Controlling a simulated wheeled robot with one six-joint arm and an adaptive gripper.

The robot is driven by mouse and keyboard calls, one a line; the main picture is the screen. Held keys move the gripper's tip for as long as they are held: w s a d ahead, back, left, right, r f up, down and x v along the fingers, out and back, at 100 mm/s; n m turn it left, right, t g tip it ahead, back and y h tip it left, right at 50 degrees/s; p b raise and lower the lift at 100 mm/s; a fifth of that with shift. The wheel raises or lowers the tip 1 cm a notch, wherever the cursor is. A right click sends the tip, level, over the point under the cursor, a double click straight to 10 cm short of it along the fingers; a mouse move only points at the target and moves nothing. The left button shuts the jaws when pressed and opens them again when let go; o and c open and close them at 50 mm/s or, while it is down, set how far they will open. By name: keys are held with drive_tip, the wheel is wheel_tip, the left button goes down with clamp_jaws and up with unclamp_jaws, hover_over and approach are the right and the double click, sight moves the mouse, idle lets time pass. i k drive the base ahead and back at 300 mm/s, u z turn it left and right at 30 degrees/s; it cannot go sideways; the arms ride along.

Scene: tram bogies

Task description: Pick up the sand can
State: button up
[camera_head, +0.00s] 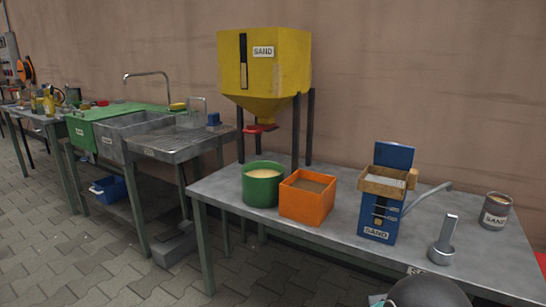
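The sand can (495,211) is a grey metal can with a white label and a tan fill showing at its open top. It stands upright at the right end of the grey table (345,247), near the wall. Nothing touches it. My gripper does not show in this view. A dark rounded shape at the bottom edge, right of the middle, may be part of my arm; I cannot tell.
On the same table are a green tub (262,188), an orange box (307,201), a blue dispenser (380,218) and a grey upright tool (443,243). A yellow sand hopper (282,74) stands behind on dark legs. A sink bench (170,146) is at left. Paved floor lies in front.

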sight(497, 206)
drive_tip(key=z, duration=1.4)
drive_tip(key=k, duration=0.3)
drive_tip(key=z, duration=1.45)
drive_tip(key=i, duration=1.25)
drive_tip(key=z, duration=0.05)
